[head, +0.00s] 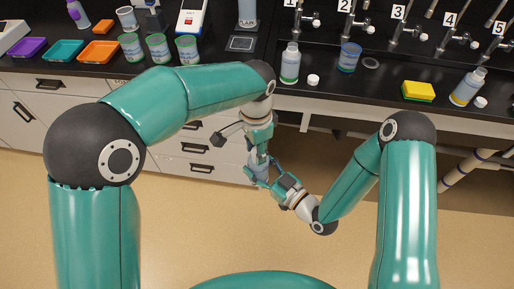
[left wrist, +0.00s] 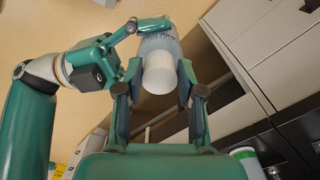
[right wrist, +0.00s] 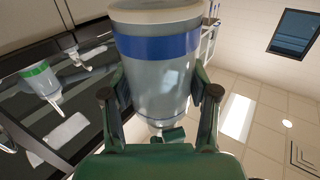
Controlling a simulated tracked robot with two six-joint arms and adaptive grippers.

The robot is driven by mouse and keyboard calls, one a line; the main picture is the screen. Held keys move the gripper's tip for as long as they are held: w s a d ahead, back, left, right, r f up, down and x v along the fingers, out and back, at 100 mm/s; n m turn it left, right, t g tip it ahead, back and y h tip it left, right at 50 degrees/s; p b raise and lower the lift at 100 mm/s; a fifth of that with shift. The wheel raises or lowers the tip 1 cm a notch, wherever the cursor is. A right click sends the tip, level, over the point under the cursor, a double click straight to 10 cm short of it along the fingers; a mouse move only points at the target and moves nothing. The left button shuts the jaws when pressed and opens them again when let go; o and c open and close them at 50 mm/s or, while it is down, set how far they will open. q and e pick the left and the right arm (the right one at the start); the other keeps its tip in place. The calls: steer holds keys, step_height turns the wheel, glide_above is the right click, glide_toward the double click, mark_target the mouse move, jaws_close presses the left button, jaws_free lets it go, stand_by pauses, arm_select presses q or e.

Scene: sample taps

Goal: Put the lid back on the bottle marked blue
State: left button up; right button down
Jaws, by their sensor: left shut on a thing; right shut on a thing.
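The bottle (right wrist: 160,75) with a blue band is grey and translucent. It is between the fingers of my right gripper (right wrist: 160,100), which is shut on it. In the left wrist view the bottle (left wrist: 158,40) shows behind a white lid (left wrist: 160,76). My left gripper (left wrist: 160,95) is shut on the lid. The lid lines up with the bottle's end, but I cannot tell whether it is seated. In the head view the left gripper (head: 257,158) and right gripper (head: 277,178) meet in front of the counter; the bottle is mostly hidden there.
On the counter stand a green-banded bottle (head: 290,64) with a white lid (head: 313,80) beside it, a blue cup (head: 349,57), a yellow-green sponge (head: 418,91) and another bottle (head: 467,88). Trays (head: 64,52) and jars (head: 159,48) stand at left. The floor below is clear.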

arm_select(q)
steer(key=m, duration=0.3)
steer(key=shift+w+m, duration=0.15)
steer(key=shift+m, duration=0.25)
steer(key=m, duration=0.4)
steer(key=shift+w, duration=0.1)
steer(key=m, duration=0.6)
steer(key=shift+w+m, duration=0.2)
steer(key=shift+m, duration=0.2)
steer(key=m, duration=0.6)
steer(key=shift+w+d, duration=0.1)
steer(key=shift+d, duration=0.15)
steer(key=m, duration=0.7)
steer(key=shift+d, duration=0.2)
steer(key=o, duration=0.7)
